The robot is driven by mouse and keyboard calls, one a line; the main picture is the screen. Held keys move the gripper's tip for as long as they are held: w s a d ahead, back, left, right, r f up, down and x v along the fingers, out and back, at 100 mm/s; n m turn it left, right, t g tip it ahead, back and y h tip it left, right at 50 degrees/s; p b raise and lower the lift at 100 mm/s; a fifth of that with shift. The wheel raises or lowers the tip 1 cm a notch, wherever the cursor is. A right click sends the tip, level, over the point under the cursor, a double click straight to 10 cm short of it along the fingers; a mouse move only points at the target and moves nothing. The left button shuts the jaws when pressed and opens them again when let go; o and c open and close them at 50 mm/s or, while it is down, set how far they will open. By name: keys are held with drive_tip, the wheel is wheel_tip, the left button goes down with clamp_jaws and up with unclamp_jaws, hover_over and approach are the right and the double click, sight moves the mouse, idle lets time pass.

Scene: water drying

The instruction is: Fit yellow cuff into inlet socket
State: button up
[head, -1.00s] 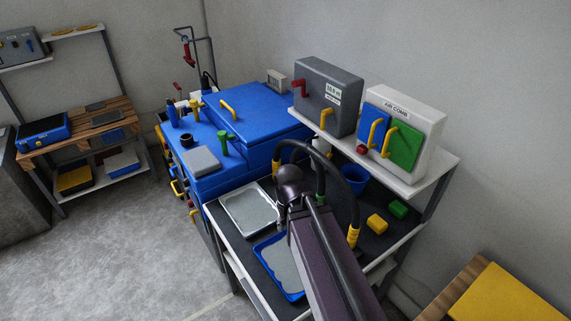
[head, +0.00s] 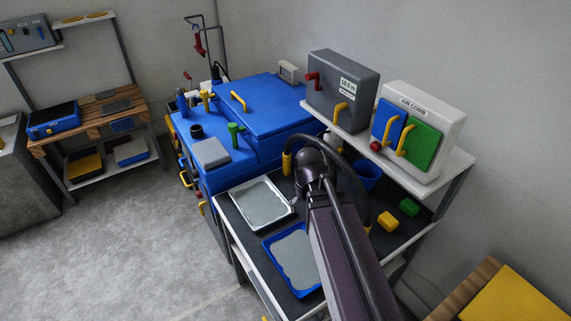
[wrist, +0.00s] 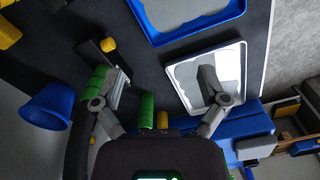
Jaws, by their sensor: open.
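A black hose arches over the dark bench in the head view. A yellow cuff (head: 287,163) shows on its left end. My gripper (head: 316,168) is by the arch, mostly hidden by my own arm. In the wrist view my gripper (wrist: 163,88) is open, fingers wide apart, with nothing held. A green sleeve (wrist: 95,85) lies by the left finger. A green cylinder (wrist: 147,110) and a smaller yellow part (wrist: 163,120) show between the finger bases. I cannot tell which part is the inlet socket.
A white-rimmed tray (head: 285,195) and a blue tray (head: 275,253) lie on the bench. A blue bucket (head: 368,175), yellow block (head: 387,221) and green block (head: 409,207) stand to the right. Boxes crowd the shelf (head: 455,161) above. The blue machine (head: 262,100) stands behind.

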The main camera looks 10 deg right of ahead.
sight(287, 154)
drive_tip(key=w+r+n+p, duration=0.1)
drive_tip(key=w+r+p, duration=0.2)
drive_tip(key=w, duration=1.4)
drive_tip(key=w+d+r+n+p, duration=0.1)
drive_tip(key=w+r+p, duration=0.2)
drive_tip(key=w, duration=1.4)
drive_tip(key=shift+d+r, duration=0.15)
drive_tip(key=shift+r, duration=0.1)
drive_tip(key=shift+f, duration=0.1)
wheel_tip(287, 154, down, 8)
drive_tip(key=b, duration=0.8)
drive_tip(key=shift+f, duration=0.25)
drive_tip(key=shift+f+b, duration=0.1)
drive_tip(key=shift+b, duration=0.25)
drive_tip(key=f+b, duration=0.3)
drive_tip(key=shift+s+a+f, duration=0.25)
drive_tip(key=shift+a, duration=0.15)
drive_tip(key=shift+f+b, duration=0.75)
drive_tip(key=shift+b, duration=0.25)
